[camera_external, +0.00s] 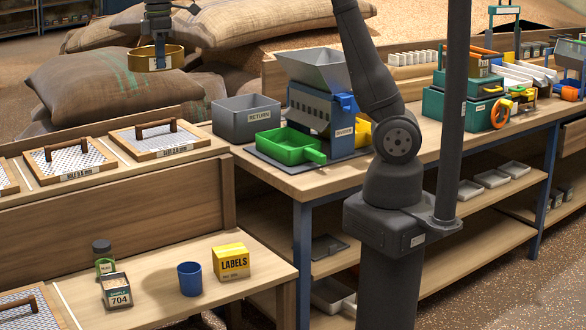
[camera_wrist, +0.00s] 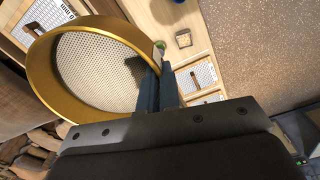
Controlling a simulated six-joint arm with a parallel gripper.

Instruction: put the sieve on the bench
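The sieve is a round brass-coloured ring with a pale mesh floor. It hangs in the air at the upper left of the external view (camera_external: 138,60), in front of the sacks, and fills the upper left of the wrist view (camera_wrist: 95,72). My gripper (camera_external: 158,52) is shut on its rim; in the wrist view the two blue-grey fingers (camera_wrist: 158,85) close at the rim's right side. A low wooden bench top (camera_external: 150,268) lies at the lower left. A higher wooden bench (camera_external: 300,185) with blue legs stands in the middle and right.
The low top holds a blue cup (camera_external: 190,279), a yellow labels box (camera_external: 231,262), a lidded jar (camera_external: 103,258) and a sample container (camera_external: 116,291). Framed mesh screens (camera_external: 72,164) lie on the ledge behind. A grey bin (camera_external: 246,117), green tray (camera_external: 287,147) and divider (camera_external: 322,110) crowd the higher bench.

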